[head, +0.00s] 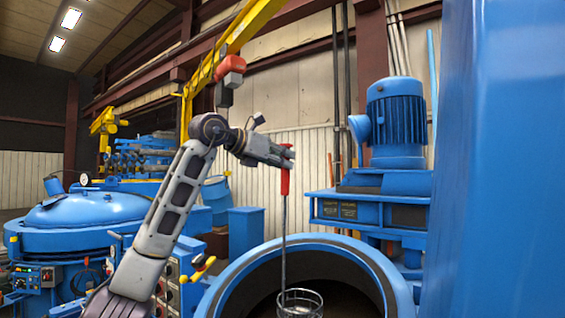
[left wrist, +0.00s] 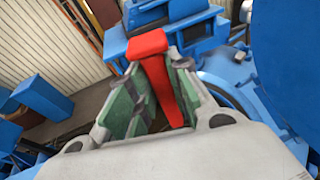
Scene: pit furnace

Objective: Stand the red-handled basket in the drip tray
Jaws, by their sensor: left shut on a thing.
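My left gripper (head: 284,158) is shut on the red handle (head: 285,184) of the basket. In the left wrist view the red handle (left wrist: 158,80) stands between the finger pads (left wrist: 160,100). A long thin rod hangs straight down from the handle to the wire basket (head: 300,303), which is partly cut off by the lower edge of the head view. The basket hangs upright in front of the dark round opening of the blue furnace (head: 375,262). I cannot tell whether it is inside the opening or above it. I see no drip tray. My right gripper is not in view.
A blue motor (head: 397,122) on a blue housing stands behind the furnace opening. A large blue surface (head: 505,160) fills the right side. A lidded blue vessel (head: 85,212) stands at left. A yellow crane arm (head: 245,25) with a red hoist (head: 230,66) is overhead.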

